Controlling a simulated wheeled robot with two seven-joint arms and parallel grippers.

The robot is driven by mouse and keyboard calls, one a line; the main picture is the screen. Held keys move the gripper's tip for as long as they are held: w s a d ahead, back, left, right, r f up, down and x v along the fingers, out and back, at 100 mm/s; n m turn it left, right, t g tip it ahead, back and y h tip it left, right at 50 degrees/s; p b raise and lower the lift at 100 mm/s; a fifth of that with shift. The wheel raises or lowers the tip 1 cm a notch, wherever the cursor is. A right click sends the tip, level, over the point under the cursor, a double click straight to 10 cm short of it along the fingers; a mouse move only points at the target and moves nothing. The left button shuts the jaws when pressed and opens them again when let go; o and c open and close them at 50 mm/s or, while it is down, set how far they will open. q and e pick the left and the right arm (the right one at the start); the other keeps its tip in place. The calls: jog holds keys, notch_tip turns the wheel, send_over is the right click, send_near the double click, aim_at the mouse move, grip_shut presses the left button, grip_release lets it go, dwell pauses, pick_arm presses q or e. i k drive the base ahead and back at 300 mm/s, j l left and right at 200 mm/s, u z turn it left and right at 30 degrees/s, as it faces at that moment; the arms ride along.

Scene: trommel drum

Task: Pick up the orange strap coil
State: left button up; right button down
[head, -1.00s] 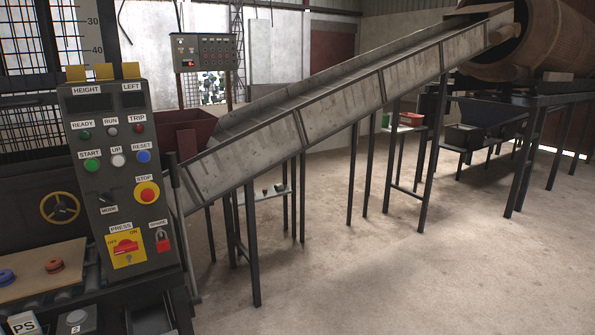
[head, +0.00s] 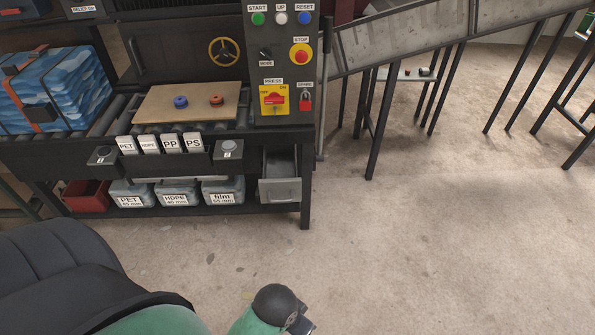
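In the head view, the orange strap coil (head: 216,100) is a small ring lying flat on a tan board (head: 190,116) on the bench. A blue coil (head: 180,102) of similar size lies just left of it, apart from it. Nothing touches the orange coil.
A control panel (head: 276,75) stands right of the board, with a blue strapped bale (head: 60,95) at left. Small labelled blocks (head: 170,143) line the bench front. An open drawer (head: 282,180) juts out below. The floor (head: 420,240) is clear.

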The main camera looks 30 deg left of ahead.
aim_at(217, 99)
jog(key=u, duration=1.55)
jog(key=i+j, duration=0.2)
jog(key=i, duration=0.15)
jog(key=i+j+z, duration=0.8)
